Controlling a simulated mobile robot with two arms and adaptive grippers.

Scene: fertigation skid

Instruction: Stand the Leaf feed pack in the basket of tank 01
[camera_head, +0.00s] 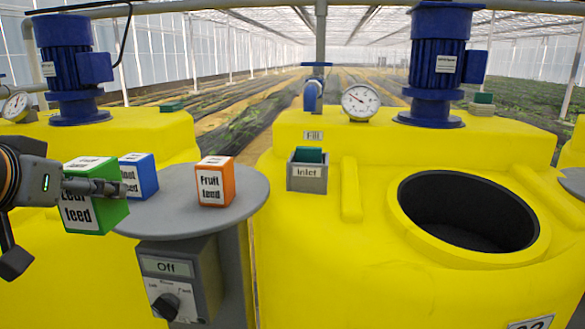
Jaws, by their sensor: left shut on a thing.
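The Leaf feed pack (108,212) is a green box with a white label, at the left in the head view. My left gripper (112,187) comes in from the left and is shut on it, its finger crossing the upper part of the label. The pack is upright, beside the left edge of the grey round table (180,222); I cannot tell whether it touches the table. No number shows on the left yellow tank (150,135), and no basket can be made out in it. My right gripper is not in view.
A blue pack (145,178), partly hidden, and an orange Fruit feed pack (214,186) stand on the round table. A control box (180,283) reading Off hangs below. The right yellow tank (310,240) has an Inlet box (307,178) and a wide open hatch (468,212).

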